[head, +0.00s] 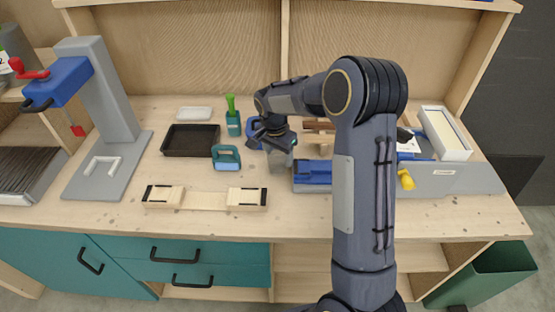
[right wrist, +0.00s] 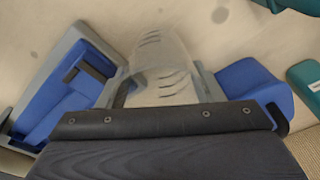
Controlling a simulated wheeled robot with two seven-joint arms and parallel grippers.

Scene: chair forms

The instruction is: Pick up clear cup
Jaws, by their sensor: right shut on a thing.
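The clear cup (head: 278,165) stands on the wooden workbench (head: 240,222), between a teal-handled tool and a blue vise. In the right wrist view the fingers lie on both sides of the cup. The cup's far side is partly hidden by the gripper. My left gripper is not in view.
A blue vise (head: 312,175) is close on the right. The front bench strip is clear.

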